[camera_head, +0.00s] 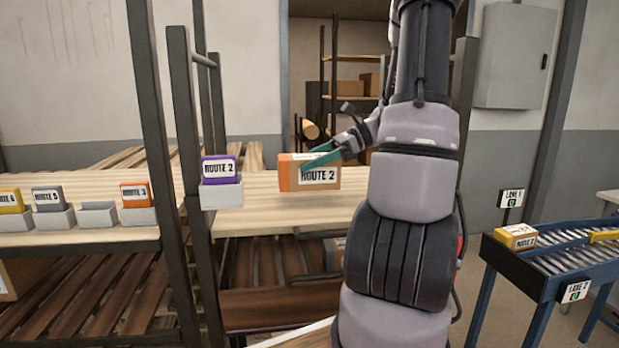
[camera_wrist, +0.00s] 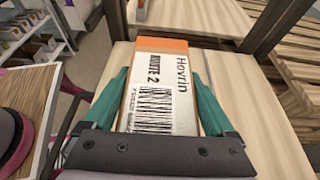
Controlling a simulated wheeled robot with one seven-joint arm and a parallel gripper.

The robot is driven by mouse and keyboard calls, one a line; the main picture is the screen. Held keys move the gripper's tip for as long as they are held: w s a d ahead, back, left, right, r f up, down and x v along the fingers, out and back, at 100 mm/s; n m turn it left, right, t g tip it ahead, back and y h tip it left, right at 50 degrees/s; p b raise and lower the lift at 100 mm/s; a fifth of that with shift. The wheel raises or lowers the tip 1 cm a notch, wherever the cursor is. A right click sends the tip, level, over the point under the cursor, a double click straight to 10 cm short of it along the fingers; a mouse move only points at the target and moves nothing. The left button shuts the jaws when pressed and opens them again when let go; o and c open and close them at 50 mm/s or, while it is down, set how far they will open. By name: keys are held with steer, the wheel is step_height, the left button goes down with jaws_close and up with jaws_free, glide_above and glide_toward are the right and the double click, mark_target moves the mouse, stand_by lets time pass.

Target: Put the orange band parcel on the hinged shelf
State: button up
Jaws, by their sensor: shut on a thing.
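The orange band parcel (camera_head: 290,172) is a brown box with an orange end and a white label reading "ROUTE 2". It also shows in the wrist view (camera_wrist: 162,88), where its label reads "Hovrin" above a barcode. My gripper (camera_head: 325,157) has teal fingers on both sides of the parcel and is shut on it. In the head view the parcel is over the light wooden shelf (camera_head: 262,217). I cannot tell whether it touches the board. No hinge shows clearly.
A purple "ROUTE 2" card (camera_head: 218,168) stands in a white holder on the dark post. Several coloured cards stand in holders along the left shelf (camera_head: 110,238). A roller conveyor (camera_head: 560,250) with a yellow parcel (camera_head: 516,237) is at right. Dark uprights flank the shelf.

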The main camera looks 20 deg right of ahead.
mark_target(309, 176)
steer(key=shift+f, duration=1.85)
steer(key=shift+f, duration=0.15)
